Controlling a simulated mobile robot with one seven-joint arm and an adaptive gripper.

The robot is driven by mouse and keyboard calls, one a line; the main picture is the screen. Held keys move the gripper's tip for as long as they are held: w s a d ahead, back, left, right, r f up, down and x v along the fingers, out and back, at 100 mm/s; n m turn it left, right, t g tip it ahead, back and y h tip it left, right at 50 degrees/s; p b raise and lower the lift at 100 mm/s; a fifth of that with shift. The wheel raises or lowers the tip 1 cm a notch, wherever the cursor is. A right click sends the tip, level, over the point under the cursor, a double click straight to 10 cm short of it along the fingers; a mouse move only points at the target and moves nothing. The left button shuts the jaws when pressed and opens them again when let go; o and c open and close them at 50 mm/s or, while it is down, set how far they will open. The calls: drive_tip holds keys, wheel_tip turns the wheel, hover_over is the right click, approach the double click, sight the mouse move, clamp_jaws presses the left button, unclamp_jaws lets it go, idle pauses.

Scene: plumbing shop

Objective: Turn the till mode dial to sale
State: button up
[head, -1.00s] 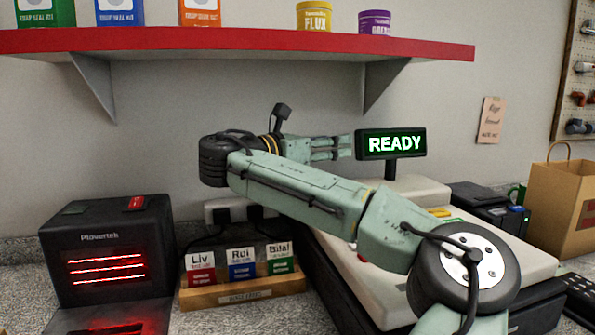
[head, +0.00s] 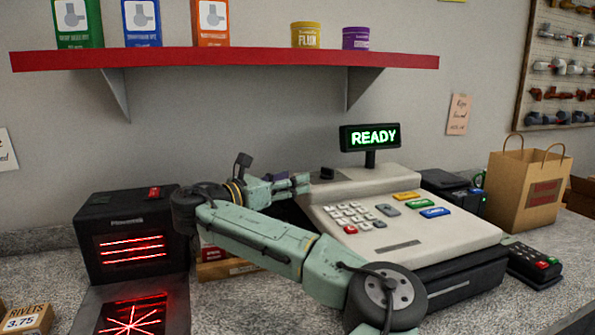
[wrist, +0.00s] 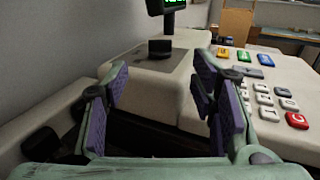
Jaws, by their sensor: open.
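The till (head: 410,222) is a cream cash register on the counter, its green display (head: 370,137) reading READY. A small black knob (head: 327,173), which looks like the mode dial, stands on the till's upper left. It also shows in the wrist view (wrist: 160,48), on a grey plate just beyond the fingers. Its setting and any labels are too small to read. My gripper (head: 303,183) points right, just left of the knob and apart from it. In the wrist view, its purple-padded fingers (wrist: 158,88) are open with nothing between them.
The till's keypad (head: 350,214) and coloured keys lie right of the knob. A red-lit scanner (head: 130,240) stands at left. A red shelf (head: 230,60) hangs above with boxes and tubs. A card terminal (head: 535,262) and paper bag (head: 527,185) are at right.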

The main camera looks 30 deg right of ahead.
sight(325, 169)
drive_tip(key=d+p, duration=0.1)
drive_tip(key=d, duration=0.2)
drive_tip(key=w+d+p, duration=0.1)
drive_tip(key=d, duration=0.2)
drive_tip(key=d+p, duration=0.1)
drive_tip(key=d, duration=0.2)
drive_tip(key=shift+w+d+r+p, duration=0.1)
drive_tip(key=shift+w+d+p, duration=0.1)
drive_tip(key=shift+p, duration=0.15)
drive_tip(key=shift+w+d, duration=0.1)
drive_tip(key=shift+d, duration=0.5)
drive_tip(key=shift+c, duration=0.4)
drive_tip(key=c, duration=1.1)
drive_tip(key=shift+o, duration=0.2)
drive_tip(key=shift+w, duration=0.1)
